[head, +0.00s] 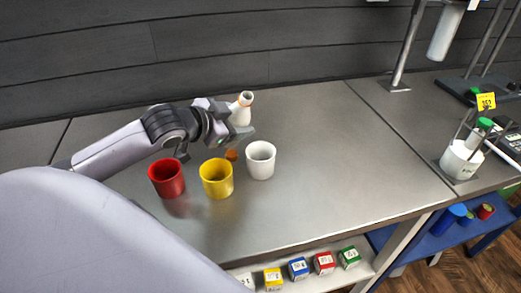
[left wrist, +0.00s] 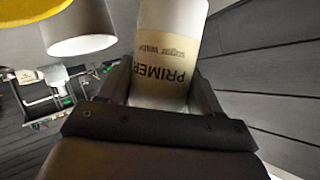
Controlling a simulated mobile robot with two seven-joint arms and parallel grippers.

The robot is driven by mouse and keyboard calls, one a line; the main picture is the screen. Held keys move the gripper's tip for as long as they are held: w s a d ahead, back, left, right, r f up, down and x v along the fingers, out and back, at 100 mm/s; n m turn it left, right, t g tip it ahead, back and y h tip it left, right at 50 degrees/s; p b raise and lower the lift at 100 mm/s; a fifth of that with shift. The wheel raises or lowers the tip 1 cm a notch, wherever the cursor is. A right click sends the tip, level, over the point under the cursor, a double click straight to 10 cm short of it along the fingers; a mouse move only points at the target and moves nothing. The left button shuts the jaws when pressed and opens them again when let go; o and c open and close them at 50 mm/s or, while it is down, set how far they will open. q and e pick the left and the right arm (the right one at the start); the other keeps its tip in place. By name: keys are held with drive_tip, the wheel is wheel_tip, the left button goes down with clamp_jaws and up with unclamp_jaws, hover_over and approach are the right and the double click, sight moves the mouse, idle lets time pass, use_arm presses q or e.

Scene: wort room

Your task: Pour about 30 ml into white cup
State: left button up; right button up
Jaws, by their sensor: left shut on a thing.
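My left gripper (head: 231,119) is shut on a pale bottle (head: 241,113) with a narrow neck. The bottle is close to upright, its neck leaning slightly right, behind and above the white cup (head: 261,161). In the left wrist view the bottle (left wrist: 168,55) has a tan label reading "PRIMER", and the white cup (left wrist: 80,30) is beside it. The white cup stands upright on the grey bench; its contents cannot be made out. My right gripper is not in view.
A yellow cup (head: 216,180) and a red cup (head: 167,179) stand left of the white cup. A small orange thing (head: 231,154) lies behind the yellow cup. The bench (head: 330,170) is clear to the right. A white container (head: 461,160) in a stand is farther right.

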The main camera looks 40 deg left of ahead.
use_arm(q)
drive_tip(key=shift+d+m, duration=0.15)
drive_tip(key=shift+m, duration=0.15)
drive_tip(key=shift+d+r+m+y, duration=0.25)
drive_tip(key=shift+r+m+y, duration=0.25)
drive_tip(key=shift+r+y, duration=0.15)
drive_tip(key=shift+a+f+m+y, duration=0.15)
drive_tip(key=shift+m+y, duration=0.25)
drive_tip(key=shift+y, duration=0.05)
drive_tip(key=shift+a+f+m+y, duration=0.2)
drive_tip(key=shift+f+m+y, duration=0.15)
drive_tip(key=shift+f, duration=0.25)
drive_tip(key=shift+a+f+m+y, duration=0.25)
drive_tip(key=shift+f+m, duration=0.1)
drive_tip(key=shift+f, duration=0.2)
drive_tip(key=shift+a+r+m+t+y, duration=0.15)
drive_tip(key=shift+r+m+t+y, duration=0.15)
drive_tip(key=shift+r+m, duration=0.2)
drive_tip(key=shift+a+f+m+t+y, duration=0.1)
drive_tip(key=shift+a+m+t+y, duration=0.25)
drive_tip(key=shift+m+y, duration=0.65)
drive_tip(key=shift+f+m, duration=0.1)
drive_tip(key=shift+m, duration=0.6)
drive_tip(key=shift+a+y, duration=0.35)
drive_tip(key=shift+y, duration=0.05)
